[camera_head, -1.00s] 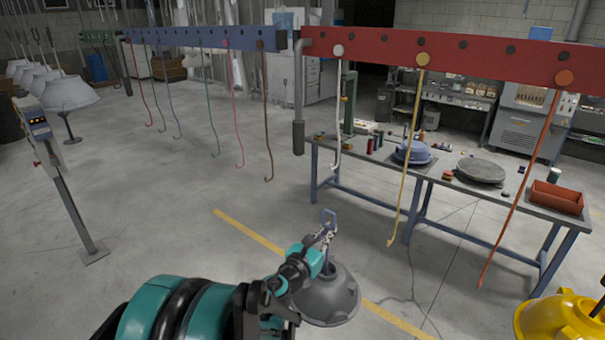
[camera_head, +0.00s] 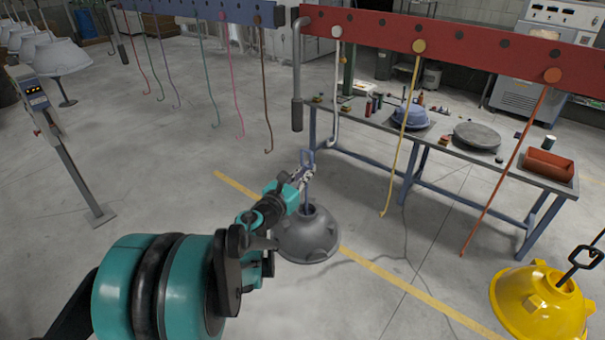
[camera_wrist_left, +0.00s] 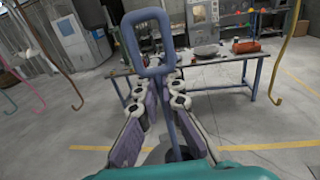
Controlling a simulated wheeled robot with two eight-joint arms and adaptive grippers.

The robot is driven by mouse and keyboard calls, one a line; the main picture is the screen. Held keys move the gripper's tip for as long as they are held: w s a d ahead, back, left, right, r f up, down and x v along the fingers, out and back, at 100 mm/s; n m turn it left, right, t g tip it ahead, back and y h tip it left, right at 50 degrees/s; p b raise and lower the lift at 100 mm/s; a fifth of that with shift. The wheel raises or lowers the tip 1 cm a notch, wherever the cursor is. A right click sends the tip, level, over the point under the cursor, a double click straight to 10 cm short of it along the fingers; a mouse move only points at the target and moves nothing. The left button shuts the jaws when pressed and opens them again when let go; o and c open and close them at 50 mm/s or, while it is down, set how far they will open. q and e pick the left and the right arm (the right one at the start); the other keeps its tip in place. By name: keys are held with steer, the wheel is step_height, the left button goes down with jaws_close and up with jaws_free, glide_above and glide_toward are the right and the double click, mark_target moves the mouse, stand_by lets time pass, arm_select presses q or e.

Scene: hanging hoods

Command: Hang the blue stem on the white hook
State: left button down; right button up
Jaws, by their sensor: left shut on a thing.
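The blue stem has a rectangular loop (camera_head: 307,157) at its top and runs down into a grey hood (camera_head: 307,240). My left gripper (camera_head: 302,174) is shut on the stem just below the loop. In the left wrist view, the loop (camera_wrist_left: 147,42) stands above the gripper fingers (camera_wrist_left: 163,105), and the stem runs down between them. The white hook (camera_head: 336,100) hangs from a white knob on the red beam. Its curved lower end is above and to the right of the loop in the head view, apart from it. My right gripper is out of view.
A yellow hook (camera_head: 402,130) and an orange hook (camera_head: 510,165) hang from the red beam (camera_head: 460,42). A workbench (camera_head: 440,155) stands behind them. A yellow hood (camera_head: 540,305) is at the lower right. The blue beam's hooks are at the left. Open floor lies between.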

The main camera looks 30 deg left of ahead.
arm_select(q)
steer(key=w, duration=0.5)
steer(key=shift+w+d+f, duration=0.15)
steer(key=shift+w, duration=0.2)
steer(key=shift+w+d, duration=0.15)
steer(key=shift+w, duration=0.35)
stand_by(0.6)
steer(key=shift+w+b, duration=0.4)
steer(key=shift+w, duration=0.8)
steer(key=shift+w+d, duration=0.15)
steer(key=shift+w, duration=1.2)
